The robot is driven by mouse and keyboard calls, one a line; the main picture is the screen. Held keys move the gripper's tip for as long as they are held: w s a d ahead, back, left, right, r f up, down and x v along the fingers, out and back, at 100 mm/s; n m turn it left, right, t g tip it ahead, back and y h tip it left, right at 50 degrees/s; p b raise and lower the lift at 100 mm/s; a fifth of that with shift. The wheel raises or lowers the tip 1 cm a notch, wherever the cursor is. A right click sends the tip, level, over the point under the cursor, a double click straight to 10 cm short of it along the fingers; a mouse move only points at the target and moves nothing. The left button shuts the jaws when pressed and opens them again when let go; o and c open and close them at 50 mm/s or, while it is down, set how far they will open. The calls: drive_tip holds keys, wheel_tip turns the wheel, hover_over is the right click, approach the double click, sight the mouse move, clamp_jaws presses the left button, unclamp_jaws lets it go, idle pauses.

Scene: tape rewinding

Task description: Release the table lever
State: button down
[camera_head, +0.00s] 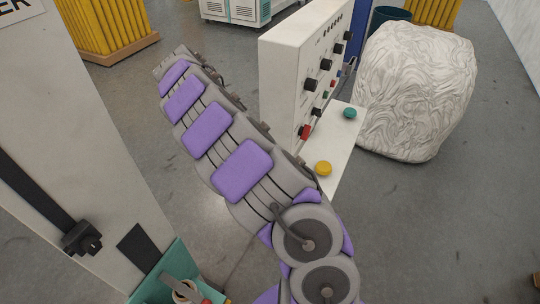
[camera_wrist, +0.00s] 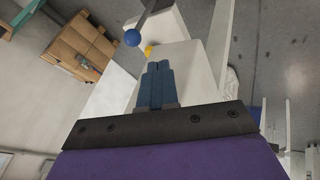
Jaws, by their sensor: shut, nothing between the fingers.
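The lever shows in the wrist view as a dark grey rod with a round blue knob (camera_wrist: 132,38), near the top. My gripper (camera_wrist: 158,67) is in the middle of the wrist view, its two blue fingers pressed together with nothing between them. The knob lies beyond the fingertips and a little to their left, with a visible gap in the picture. The exact distance is hard to tell. In the head view my purple and grey arm reaches up and left; the fingers and the lever cannot be made out there.
A white control panel (camera_head: 284,78) with dark knobs stands right of my arm. Its ledge carries a yellow button (camera_head: 323,168) and a green button (camera_head: 350,113). A wrapped white bundle (camera_head: 415,90) stands at right. A tall pale machine (camera_head: 62,110) stands at left. Cardboard boxes (camera_wrist: 82,45) show in the wrist view.

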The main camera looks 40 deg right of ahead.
drive_tip(key=s+d+f+b, duration=0.3)
drive_tip(key=s+d+f, duration=0.3)
drive_tip(key=f, duration=0.3)
drive_tip(key=shift+s, duration=0.75)
drive_tip(key=shift+a, duration=0.15)
